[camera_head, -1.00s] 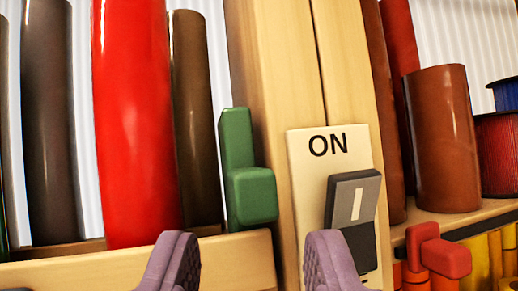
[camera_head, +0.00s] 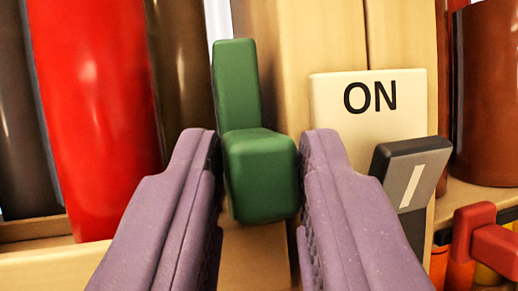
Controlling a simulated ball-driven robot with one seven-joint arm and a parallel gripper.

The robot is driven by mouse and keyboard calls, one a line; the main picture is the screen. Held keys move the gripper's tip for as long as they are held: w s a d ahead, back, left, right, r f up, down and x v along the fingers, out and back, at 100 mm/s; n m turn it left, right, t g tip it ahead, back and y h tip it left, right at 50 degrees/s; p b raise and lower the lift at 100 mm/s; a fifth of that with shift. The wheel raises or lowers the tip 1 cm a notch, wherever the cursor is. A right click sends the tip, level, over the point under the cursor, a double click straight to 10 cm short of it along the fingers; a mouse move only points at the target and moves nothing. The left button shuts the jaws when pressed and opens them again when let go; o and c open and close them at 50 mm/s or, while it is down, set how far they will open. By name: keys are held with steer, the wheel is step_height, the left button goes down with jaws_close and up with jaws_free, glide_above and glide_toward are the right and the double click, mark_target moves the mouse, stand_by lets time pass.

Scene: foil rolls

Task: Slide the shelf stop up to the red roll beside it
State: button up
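The green shelf stop (camera_head: 262,165), an upright plate with a block in front, stands at the wooden shelf's front edge (camera_head: 255,255). My gripper (camera_head: 258,160) has its purple fingers on both sides of the block, one left and one right. The fingers are very near the block's sides; I cannot tell whether both touch it. The shiny red roll (camera_head: 98,110) stands upright to the left of the stop. A brown roll (camera_head: 180,80) stands between them, farther back, so a space remains between red roll and stop.
Just right of the stop is a wooden post (camera_head: 305,40) with an ON plate (camera_head: 365,92) and a dark switch (camera_head: 410,170), close behind my right finger. A red stop (camera_head: 485,240) and brown rolls (camera_head: 488,90) are at the right. A dark roll (camera_head: 22,120) is far left.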

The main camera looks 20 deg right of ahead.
steer(key=shift+a, duration=0.15)
steer(key=shift+w+a+b, duration=0.15)
steer(key=shift+a+b, duration=0.45)
steer(key=shift+b, duration=0.05)
steer(key=shift+w+a+b, duration=0.15)
steer(key=shift+a+b, duration=0.4)
steer(key=shift+b, duration=0.05)
steer(key=o, duration=0.6)
steer(key=shift+c, duration=0.2)
steer(key=b+v, duration=0.8)
steer(key=v, duration=0.1)
steer(key=shift+b, duration=0.4)
